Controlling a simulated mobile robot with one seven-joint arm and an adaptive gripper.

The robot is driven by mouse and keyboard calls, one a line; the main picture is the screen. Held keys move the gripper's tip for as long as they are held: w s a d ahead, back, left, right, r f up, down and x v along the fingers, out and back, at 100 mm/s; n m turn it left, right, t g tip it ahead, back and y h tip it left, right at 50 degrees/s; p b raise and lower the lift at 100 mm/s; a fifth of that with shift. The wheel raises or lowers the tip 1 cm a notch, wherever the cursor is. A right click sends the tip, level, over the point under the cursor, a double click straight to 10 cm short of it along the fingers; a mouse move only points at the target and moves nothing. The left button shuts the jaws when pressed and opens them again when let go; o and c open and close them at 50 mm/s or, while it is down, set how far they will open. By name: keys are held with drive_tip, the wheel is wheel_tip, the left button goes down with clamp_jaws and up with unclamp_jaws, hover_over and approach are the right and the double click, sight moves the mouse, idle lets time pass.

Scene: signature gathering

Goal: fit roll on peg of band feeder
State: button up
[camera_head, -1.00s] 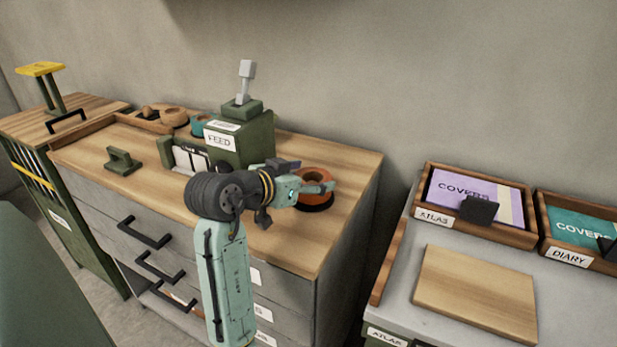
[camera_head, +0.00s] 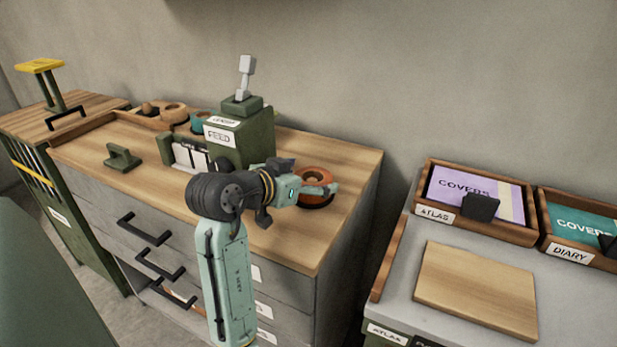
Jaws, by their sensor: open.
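The green band feeder (camera_head: 240,142) labelled FEED stands on the wooden cabinet top, with a grey lever on top. An orange-brown roll (camera_head: 313,174) sits on a dark round base to the right of the feeder; whether that base is part of the feeder I cannot tell. My gripper (camera_head: 326,189) is open at the roll, its fingers overlapping the roll's front in the picture. Whether the fingers touch the roll is unclear. A tan roll (camera_head: 172,112) and a teal roll (camera_head: 200,121) lie in a wooden tray behind and left of the feeder. The peg is not clearly visible.
A small green block (camera_head: 122,157) sits on the cabinet top (camera_head: 300,245) at left. Right of a gap is a grey table with a wooden board (camera_head: 477,290) and trays of covers labelled ATLAS (camera_head: 435,214) and DIARY (camera_head: 570,254). A wall stands behind.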

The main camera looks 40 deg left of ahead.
drive_tip(key=shift+r, duration=0.25)
drive_tip(key=b+v, duration=0.2)
drive_tip(key=v, duration=1)
drive_tip(key=shift+d, duration=0.1)
drive_tip(key=shift+s, duration=0.1)
